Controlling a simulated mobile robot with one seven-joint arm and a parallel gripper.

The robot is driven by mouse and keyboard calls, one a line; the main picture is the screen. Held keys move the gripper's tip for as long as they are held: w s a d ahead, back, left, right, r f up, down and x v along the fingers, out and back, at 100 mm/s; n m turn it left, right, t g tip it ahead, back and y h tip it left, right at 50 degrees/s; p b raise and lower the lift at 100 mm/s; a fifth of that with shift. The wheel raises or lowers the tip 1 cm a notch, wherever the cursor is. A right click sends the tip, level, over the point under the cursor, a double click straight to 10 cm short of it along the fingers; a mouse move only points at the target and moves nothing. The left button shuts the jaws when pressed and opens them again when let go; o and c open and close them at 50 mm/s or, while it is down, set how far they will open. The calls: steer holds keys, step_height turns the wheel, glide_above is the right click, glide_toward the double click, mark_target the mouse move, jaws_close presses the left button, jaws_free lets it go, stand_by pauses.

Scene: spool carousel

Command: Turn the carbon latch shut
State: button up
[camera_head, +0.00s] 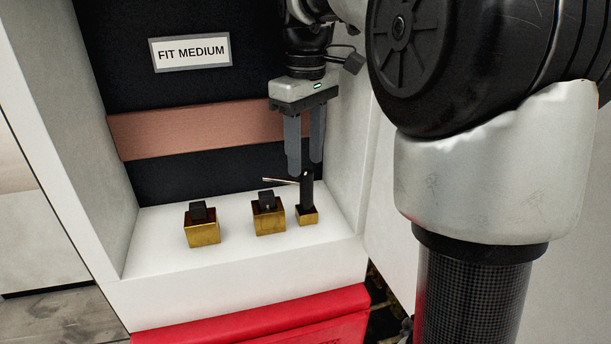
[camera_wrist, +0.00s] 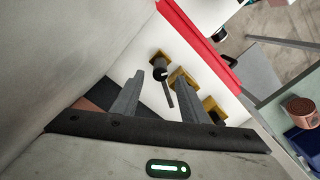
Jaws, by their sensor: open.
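What looks like the carbon latch is a black upright post (camera_head: 307,191) on a small gold block, rightmost of the row on the white shelf. A thin lever sticks out from its upper part to the left. In the wrist view the post (camera_wrist: 159,71) and its dark lever (camera_wrist: 168,93) show beyond the fingertips, between the fingers. My gripper (camera_head: 304,168) points down just above the post's top, fingers apart with nothing held. I cannot tell whether a finger touches the post or lever. In the wrist view my gripper (camera_wrist: 157,78) also shows open.
Two gold blocks with short black tops, a left one (camera_head: 202,226) and a middle one (camera_head: 268,215), stand left of the post on the white shelf (camera_head: 150,262). A sign reading FIT MEDIUM (camera_head: 190,52) hangs behind. The right side wall is close to my gripper. A red front (camera_head: 260,320) lies below.

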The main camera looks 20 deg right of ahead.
mark_target(307, 172)
steer(key=shift+r, duration=2)
steer(key=shift+f, duration=0.1)
step_height(307, 172, down, 2)
steer(key=m+b, duration=0.2)
steer(key=b, duration=0.2)
steer(key=shift+f+b, duration=0.1)
steer(key=shift+b, duration=0.25)
steer(key=shift+f+m+b, duration=0.3)
steer(key=shift+m+b, duration=0.3)
steer(key=shift+b, duration=0.45)
steer(key=shift+s+m+b, duration=0.25)
steer(key=shift+m+b, duration=0.75)
steer(key=shift+b, duration=0.1)
step_height(307, 172, down, 7)
steer(key=shift+d+r+b, duration=0.1)
steer(key=shift+b, duration=0.75)
